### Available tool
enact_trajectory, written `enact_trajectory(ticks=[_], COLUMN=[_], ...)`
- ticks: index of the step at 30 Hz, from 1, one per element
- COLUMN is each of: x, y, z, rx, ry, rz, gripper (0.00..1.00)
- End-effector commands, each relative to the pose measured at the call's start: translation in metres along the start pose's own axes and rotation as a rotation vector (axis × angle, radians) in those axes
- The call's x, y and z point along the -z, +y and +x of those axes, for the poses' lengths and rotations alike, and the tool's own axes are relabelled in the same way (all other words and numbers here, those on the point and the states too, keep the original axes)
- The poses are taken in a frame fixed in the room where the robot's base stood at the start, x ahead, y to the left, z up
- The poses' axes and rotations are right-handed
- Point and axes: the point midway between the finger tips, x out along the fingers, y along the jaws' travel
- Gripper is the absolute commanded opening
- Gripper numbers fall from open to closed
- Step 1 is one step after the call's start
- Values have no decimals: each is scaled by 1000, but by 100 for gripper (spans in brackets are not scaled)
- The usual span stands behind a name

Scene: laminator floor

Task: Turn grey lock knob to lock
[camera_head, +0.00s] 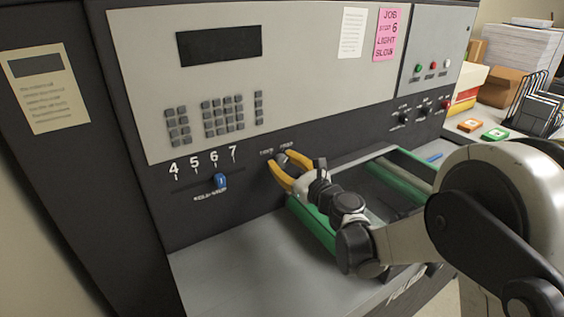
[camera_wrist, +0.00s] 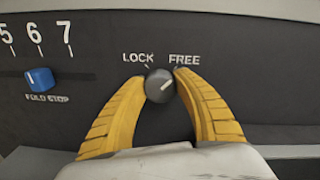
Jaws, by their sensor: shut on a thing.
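The grey lock knob (camera_wrist: 159,86) is on the dark panel, below the labels LOCK (camera_wrist: 138,57) and FREE (camera_wrist: 184,59). Its pale pointer mark slants up to the right, toward FREE. My gripper (camera_wrist: 160,80) has its yellow fingers on either side of the knob, shut on it. In the head view my gripper (camera_head: 278,165) reaches the panel from the right. There the knob is mostly hidden between the fingertips.
A blue fold stop slider (camera_head: 220,181) sits left of the knob, below the numbers. A tray with green rollers (camera_head: 313,222) lies below my gripper. More small dark knobs (camera_head: 404,117) are farther right. A grey shelf (camera_head: 240,270) in front is clear.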

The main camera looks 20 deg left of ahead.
Motion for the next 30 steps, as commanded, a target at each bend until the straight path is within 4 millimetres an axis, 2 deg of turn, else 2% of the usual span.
enact_trajectory(ticks=[8, 30], x=[0, 0], y=[0, 2], z=[0, 0], rx=[-1, -5], ry=[7, 33], rz=[-195, -898], gripper=[5, 5])
